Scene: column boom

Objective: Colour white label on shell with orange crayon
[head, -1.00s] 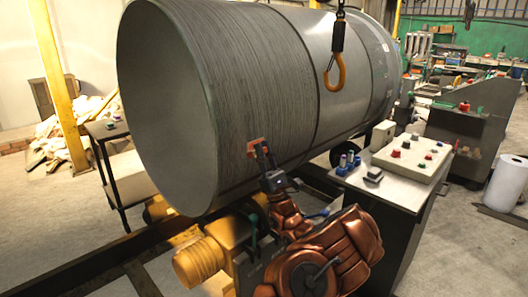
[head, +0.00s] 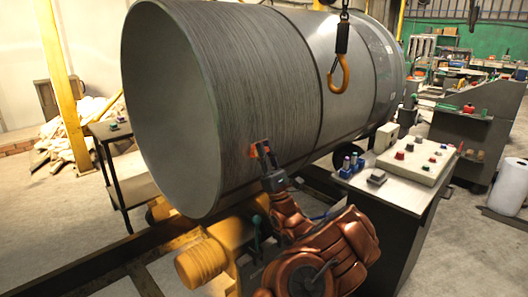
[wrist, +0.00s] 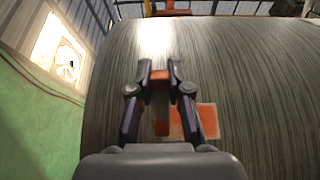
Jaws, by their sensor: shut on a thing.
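The shell (head: 225,95) is a large grey ribbed cylinder lying on its side; its curved wall also fills the wrist view (wrist: 255,75). My gripper (head: 266,152) is at the shell's lower near side. In the wrist view my gripper (wrist: 160,78) is shut on the orange crayon (wrist: 160,84), held between its two fingertips. An orange patch (wrist: 206,119) shows on the shell where the label is, partly behind the right finger. Whether the crayon tip touches the shell I cannot tell.
A crane hook (head: 340,70) hangs in front of the shell. A control desk (head: 415,165) with buttons stands right of my arm. Yellow roller supports (head: 205,260) sit under the shell. A dark cart (head: 110,130) stands at the left.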

